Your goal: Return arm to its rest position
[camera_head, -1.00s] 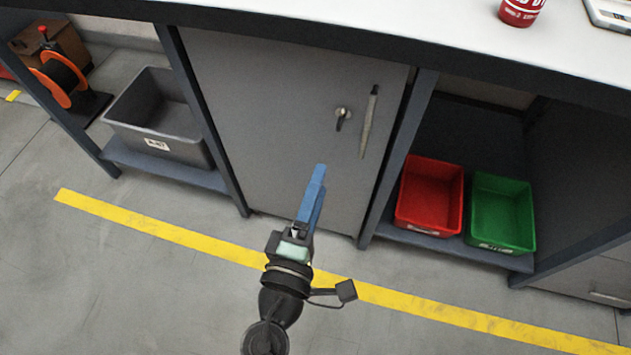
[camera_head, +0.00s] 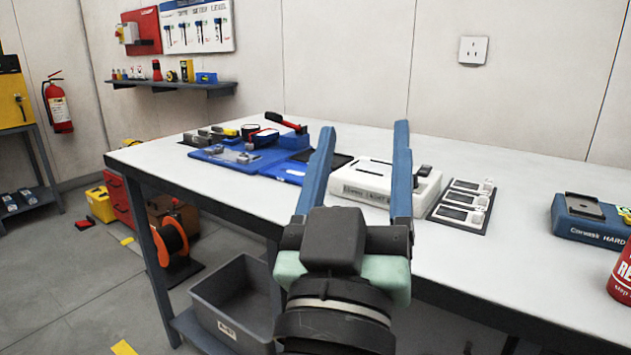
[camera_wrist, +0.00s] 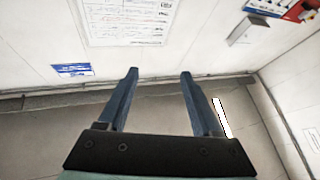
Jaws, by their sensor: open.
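My gripper (camera_head: 362,168) is raised in front of the workbench in the head view, its two blue fingers spread apart and pointing up. Nothing is between the fingers. In the wrist view the open gripper (camera_wrist: 160,95) also shows empty, facing a pale wall with a printed sheet (camera_wrist: 128,20) and a small blue label (camera_wrist: 72,70). The fingers hide part of the bench top behind them in the head view.
The workbench (camera_head: 500,262) holds a white device (camera_head: 370,185), a blue mat (camera_head: 220,157) with tools, a blue box (camera_head: 590,222) and a red can (camera_head: 622,275). A grey bin (camera_head: 240,300) sits below.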

